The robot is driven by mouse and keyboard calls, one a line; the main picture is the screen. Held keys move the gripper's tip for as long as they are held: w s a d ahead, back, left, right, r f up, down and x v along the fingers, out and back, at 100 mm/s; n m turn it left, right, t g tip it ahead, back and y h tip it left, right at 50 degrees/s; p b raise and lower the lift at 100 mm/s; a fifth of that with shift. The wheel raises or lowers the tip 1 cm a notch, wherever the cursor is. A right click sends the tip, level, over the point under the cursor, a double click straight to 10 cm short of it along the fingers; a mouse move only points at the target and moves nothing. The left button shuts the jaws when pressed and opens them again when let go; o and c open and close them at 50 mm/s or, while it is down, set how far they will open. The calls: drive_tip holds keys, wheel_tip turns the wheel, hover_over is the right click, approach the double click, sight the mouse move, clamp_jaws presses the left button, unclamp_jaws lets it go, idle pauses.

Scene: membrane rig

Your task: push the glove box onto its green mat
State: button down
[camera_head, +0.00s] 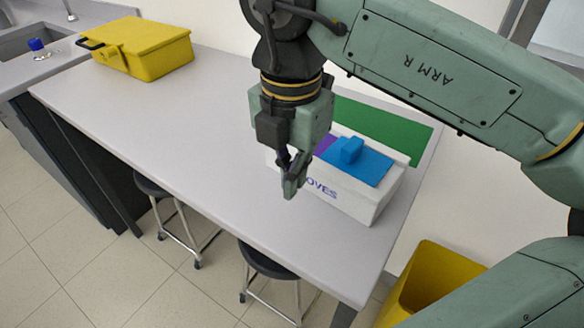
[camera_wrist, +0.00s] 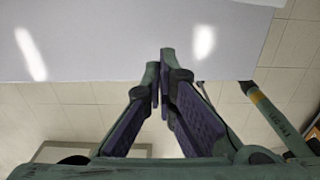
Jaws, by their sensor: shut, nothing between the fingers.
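The glove box (camera_head: 345,205) is a white box lettered "OVES" on the part of its front I can see. Its top is blue and purple, with a blue tuft standing up. It sits near the right end of the grey table. The green mat (camera_head: 390,124) lies behind it, and the box hides the mat's near edge, so I cannot tell if they overlap. My gripper (camera_head: 289,194) is shut and empty, pointing down at the left front of the box and hiding part of it. I cannot tell if it touches. In the wrist view the fingertips (camera_wrist: 161,58) are together.
A yellow case (camera_head: 150,50) stands at the far left of the table (camera_head: 185,130). Between it and my gripper the tabletop is clear. Stools (camera_head: 265,262) stand below the front edge, and a yellow bin (camera_head: 430,275) is at the right.

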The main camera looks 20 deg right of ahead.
sight(334, 162)
wheel_tip(334, 162, down, 7)
drive_tip(key=b, duration=0.3)
drive_tip(key=shift+r, duration=0.15)
drive_tip(key=shift+w+d, duration=0.2)
drive_tip(key=shift+w+d+p, duration=0.55)
drive_tip(key=shift+w+d, duration=0.2)
drive_tip(key=shift+d, duration=0.2)
drive_tip(key=shift+w+d, duration=0.35)
drive_tip(key=shift+d, duration=0.1)
drive_tip(key=shift+w, duration=0.1)
